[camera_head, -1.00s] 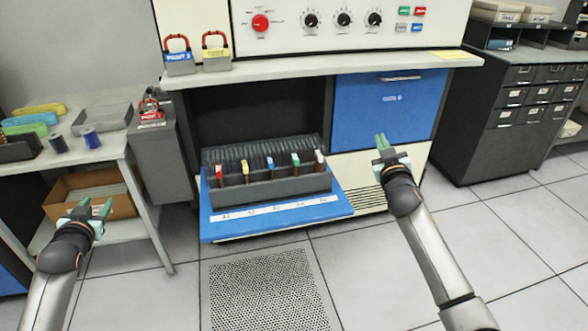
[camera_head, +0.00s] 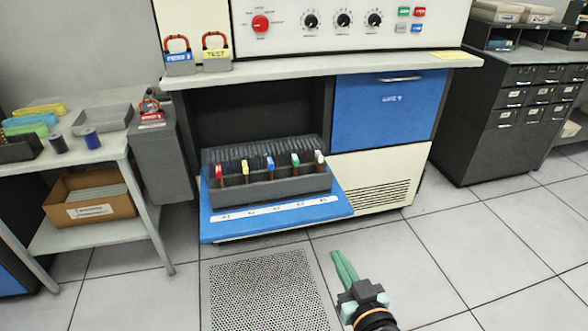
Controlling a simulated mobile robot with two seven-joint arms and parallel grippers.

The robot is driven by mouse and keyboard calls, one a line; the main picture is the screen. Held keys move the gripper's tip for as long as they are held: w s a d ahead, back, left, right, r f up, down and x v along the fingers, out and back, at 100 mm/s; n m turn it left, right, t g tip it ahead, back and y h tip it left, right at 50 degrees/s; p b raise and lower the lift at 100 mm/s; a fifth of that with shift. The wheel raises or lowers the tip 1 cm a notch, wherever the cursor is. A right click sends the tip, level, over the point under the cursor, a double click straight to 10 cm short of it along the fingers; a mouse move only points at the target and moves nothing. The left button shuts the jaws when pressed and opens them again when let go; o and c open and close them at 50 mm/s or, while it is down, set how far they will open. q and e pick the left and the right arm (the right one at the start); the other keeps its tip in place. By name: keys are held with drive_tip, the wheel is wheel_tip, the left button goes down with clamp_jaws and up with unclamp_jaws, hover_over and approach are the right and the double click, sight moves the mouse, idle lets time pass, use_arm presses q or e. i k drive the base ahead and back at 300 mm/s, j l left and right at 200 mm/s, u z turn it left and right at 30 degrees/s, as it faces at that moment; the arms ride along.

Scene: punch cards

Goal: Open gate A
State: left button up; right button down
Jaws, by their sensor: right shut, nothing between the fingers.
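The machine's left bay has a blue gate (camera_head: 225,228) folded down flat, with its dark opening (camera_head: 250,112) showing above it. I take this as gate A, but no gate letter is readable on it. A grey rack (camera_head: 272,188) with several coloured tabs sits on the lowered gate. The right blue gate (camera_head: 385,120) is upright and closed, with a handle (camera_head: 400,78) at its top and a small blurred label. My right gripper (camera_head: 341,258) is shut and empty, low in front of the machine and apart from both gates. My left gripper is out of view.
A light counter (camera_head: 300,70) juts out above the gates, with two red-shackled padlocks (camera_head: 180,62) (camera_head: 215,60) on its left. A grey box (camera_head: 160,145) and a side table (camera_head: 95,155) stand left. A drawer cabinet (camera_head: 490,125) stands right. The floor in front is clear.

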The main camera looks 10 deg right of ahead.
sight(236, 211)
drive_tip(key=i, duration=1)
